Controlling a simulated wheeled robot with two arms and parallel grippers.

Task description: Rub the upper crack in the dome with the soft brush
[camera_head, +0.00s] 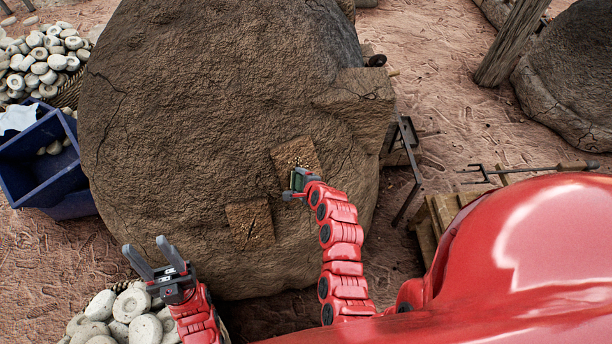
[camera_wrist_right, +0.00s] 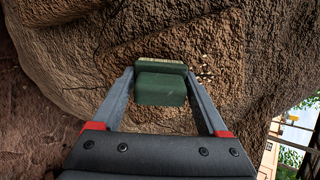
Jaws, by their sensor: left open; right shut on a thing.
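The brown mud dome (camera_head: 190,110) fills the middle of the head view. Two lighter square patches lie on it: an upper one (camera_head: 297,153) with pale specks, and a lower one (camera_head: 250,223) with a dark crack. My right gripper (camera_head: 296,183) is shut on a green brush (camera_wrist_right: 161,90) at the lower edge of the upper patch. In the right wrist view, its pale bristle end (camera_wrist_right: 161,67) faces the dome; I cannot tell whether it touches. The crack in the upper patch is not clear. My left gripper (camera_head: 145,246) is open and empty, low at the left.
A blue bin (camera_head: 45,170) and a heap of pale round pieces (camera_head: 42,60) stand at the left. More pale pieces (camera_head: 125,310) lie below my left gripper. A metal frame (camera_head: 408,170) and a wooden pallet (camera_head: 440,215) are right of the dome.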

